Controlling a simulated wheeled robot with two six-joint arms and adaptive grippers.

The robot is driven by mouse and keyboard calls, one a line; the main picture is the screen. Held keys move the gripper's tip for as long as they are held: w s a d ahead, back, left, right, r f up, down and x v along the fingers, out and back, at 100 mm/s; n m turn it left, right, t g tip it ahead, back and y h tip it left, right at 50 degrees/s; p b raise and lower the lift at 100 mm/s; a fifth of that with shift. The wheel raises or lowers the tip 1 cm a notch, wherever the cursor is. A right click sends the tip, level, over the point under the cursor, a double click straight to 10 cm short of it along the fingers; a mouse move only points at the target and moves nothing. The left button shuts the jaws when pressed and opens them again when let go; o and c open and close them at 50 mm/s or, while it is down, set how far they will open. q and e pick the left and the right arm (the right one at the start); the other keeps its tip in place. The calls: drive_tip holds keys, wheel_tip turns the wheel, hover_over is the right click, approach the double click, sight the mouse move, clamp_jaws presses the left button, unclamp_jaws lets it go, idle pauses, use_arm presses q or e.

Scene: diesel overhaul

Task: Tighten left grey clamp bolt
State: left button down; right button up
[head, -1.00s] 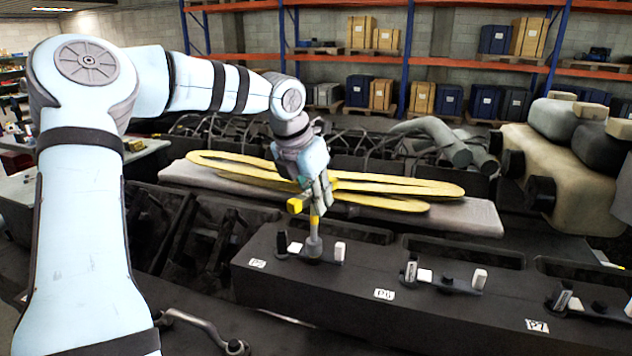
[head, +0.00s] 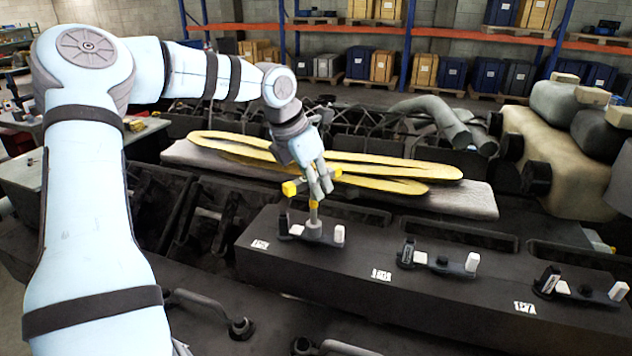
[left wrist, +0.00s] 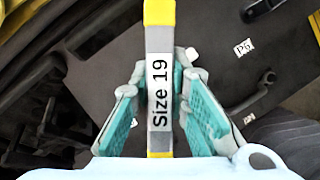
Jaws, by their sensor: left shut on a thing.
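My left gripper (head: 318,186) is shut on a yellow and grey wrench (head: 290,188) above the leftmost clamp. In the left wrist view the wrench's label (left wrist: 158,95) reads "Size 19", and it lies between the teal finger pads (left wrist: 163,108). The wrench's yellow shaft (head: 313,213) leads down to a grey end (head: 313,230) at the middle of the left clamp (head: 326,242). The bolt itself is hidden under this end. The clamp has a dark upright post and white blocks. My right gripper is out of view.
Two similar clamps (head: 440,262) (head: 583,291) sit to the right on the same dark block (head: 380,300). Long yellow gaskets (head: 400,170) lie on a grey slab (head: 475,201) behind. Grey pipes (head: 448,122) and a beige engine part (head: 560,160) stand farther back right.

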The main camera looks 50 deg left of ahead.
use_arm(q)
drive_tip(key=shift+r+p, duration=1.4)
drive_tip(key=shift+r, duration=0.4)
drive_tip(key=shift+r, duration=0.25)
wheel_tip(320, 180, up, 5)
drive_tip(key=p, duration=0.3)
drive_tip(key=shift+w+a+f+p, duration=0.1)
drive_tip(key=shift+f+p, duration=0.05)
drive_tip(key=shift+p, duration=0.25)
drive_tip(key=shift+r, duration=0.45)
drive_tip(key=shift+d+b, duration=0.2)
drive_tip(key=shift+b, duration=0.15)
